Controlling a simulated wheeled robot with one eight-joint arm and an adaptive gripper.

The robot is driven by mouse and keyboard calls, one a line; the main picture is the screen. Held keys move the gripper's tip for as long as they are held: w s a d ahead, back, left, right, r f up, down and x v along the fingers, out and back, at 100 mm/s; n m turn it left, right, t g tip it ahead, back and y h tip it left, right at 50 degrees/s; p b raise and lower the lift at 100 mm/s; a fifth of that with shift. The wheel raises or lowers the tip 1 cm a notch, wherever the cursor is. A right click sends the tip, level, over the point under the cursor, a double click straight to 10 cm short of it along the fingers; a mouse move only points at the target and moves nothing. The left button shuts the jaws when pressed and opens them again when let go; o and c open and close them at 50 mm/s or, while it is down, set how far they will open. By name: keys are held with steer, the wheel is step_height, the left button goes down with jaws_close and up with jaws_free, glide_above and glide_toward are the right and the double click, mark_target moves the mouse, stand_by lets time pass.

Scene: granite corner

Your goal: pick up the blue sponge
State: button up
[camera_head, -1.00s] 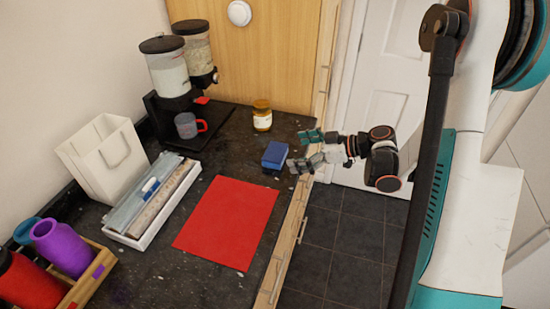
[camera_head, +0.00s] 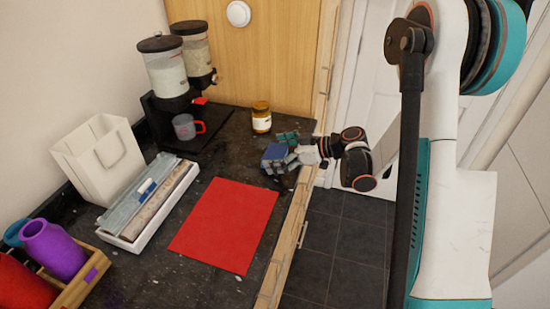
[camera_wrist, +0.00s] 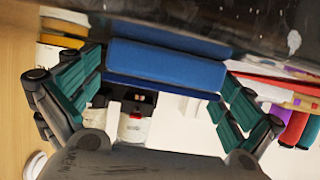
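The blue sponge (camera_head: 273,152) lies on the dark granite counter near its right edge, beyond the red mat. In the wrist view the sponge (camera_wrist: 166,63) spans most of the gap between the fingertips. My gripper (camera_head: 283,151) reaches in from the right with its fingers on either side of the sponge. In the wrist view my gripper (camera_wrist: 164,72) is spread open, with a finger close to each end of the sponge. I cannot tell whether either finger touches it.
A red mat (camera_head: 225,222) lies in front of the sponge. An amber jar (camera_head: 261,118) stands behind it. A dispenser stand with a mug (camera_head: 186,127), a white tray (camera_head: 140,240) and a white bag (camera_head: 98,160) are to the left. The counter's right edge is close.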

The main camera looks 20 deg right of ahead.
steer(key=c, duration=0.7)
steer(key=shift+r, duration=0.1)
